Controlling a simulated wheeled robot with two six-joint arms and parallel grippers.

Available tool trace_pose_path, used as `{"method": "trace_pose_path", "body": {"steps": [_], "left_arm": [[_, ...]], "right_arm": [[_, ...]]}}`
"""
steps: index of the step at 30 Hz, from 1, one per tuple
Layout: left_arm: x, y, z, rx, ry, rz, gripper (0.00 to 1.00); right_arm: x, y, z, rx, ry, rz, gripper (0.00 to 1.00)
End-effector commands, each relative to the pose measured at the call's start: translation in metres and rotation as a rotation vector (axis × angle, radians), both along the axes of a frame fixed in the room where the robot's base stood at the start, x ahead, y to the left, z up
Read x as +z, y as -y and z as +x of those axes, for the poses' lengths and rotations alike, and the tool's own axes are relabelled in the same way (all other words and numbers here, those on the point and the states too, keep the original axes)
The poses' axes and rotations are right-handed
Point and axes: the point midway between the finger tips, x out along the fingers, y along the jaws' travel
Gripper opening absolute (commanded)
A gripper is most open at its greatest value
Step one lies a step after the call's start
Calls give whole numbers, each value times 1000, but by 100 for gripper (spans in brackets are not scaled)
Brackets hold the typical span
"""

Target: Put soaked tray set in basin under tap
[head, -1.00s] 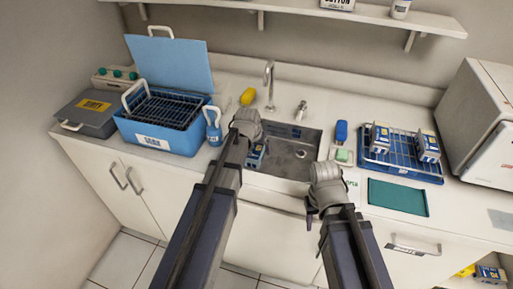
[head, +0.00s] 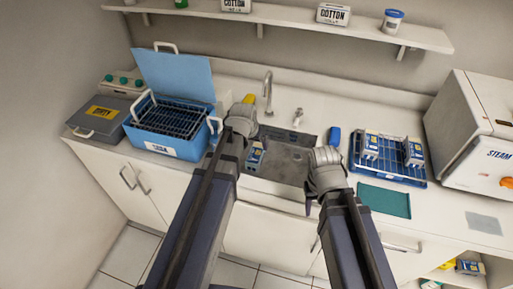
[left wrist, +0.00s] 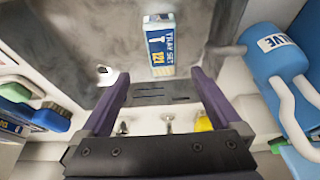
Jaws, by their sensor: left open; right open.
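A blue and white tray set (head: 255,156) lies in the left part of the grey metal basin (head: 292,163). In the left wrist view the tray set (left wrist: 159,45) shows its label, beyond and between my open fingers. My left gripper (head: 240,120) is over the basin's left edge; its fingers are hidden in the head view, but the left wrist view shows the gripper (left wrist: 160,78) open and empty. The tap (head: 267,88) rises behind the basin. My right gripper (head: 312,200) is open and empty at the basin's front right edge.
A blue brush (head: 334,135), a wire rack (head: 388,152) holding tray sets, a green mat (head: 384,201) and a steam sterilizer (head: 480,130) are on the right.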

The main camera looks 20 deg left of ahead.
Motion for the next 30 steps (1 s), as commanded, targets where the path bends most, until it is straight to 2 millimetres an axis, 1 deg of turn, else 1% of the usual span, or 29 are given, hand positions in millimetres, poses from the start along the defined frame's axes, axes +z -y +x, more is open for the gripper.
{"method": "trace_pose_path", "body": {"steps": [2, 3, 5, 6, 8, 9, 12, 15, 19, 30], "left_arm": [[-4, 23, -20, -36, -43, 6, 98], [-7, 38, -36, -62, -78, 15, 98], [-10, 62, -64, -106, -140, 34, 98], [-12, 77, -83, -134, -183, 49, 98], [-14, 95, -111, -172, -243, 75, 98], [-15, 104, -128, -195, -280, 91, 98], [-16, 121, -163, -237, -353, 132, 98], [-15, 128, -185, -260, -398, 161, 98], [-15, 131, -193, -268, -420, 175, 98], [-15, 131, -192, -268, -419, 173, 98]], "right_arm": [[-1, 0, 0, 0, 0, 0, 50], [-1, 0, 0, 0, 0, 0, 50], [-1, 0, 0, 0, 0, 0, 50], [-1, 0, 0, 0, 0, 0, 50], [-1, 0, 0, 0, 0, 0, 50], [-1, 0, 0, 0, 0, 0, 50], [-1, 0, 0, 0, 0, 0, 50], [-1, 0, 0, 0, 0, 0, 50], [-1, 0, 0, 0, 0, 0, 50], [-1, 0, 0, 0, 0, 0, 50]]}}
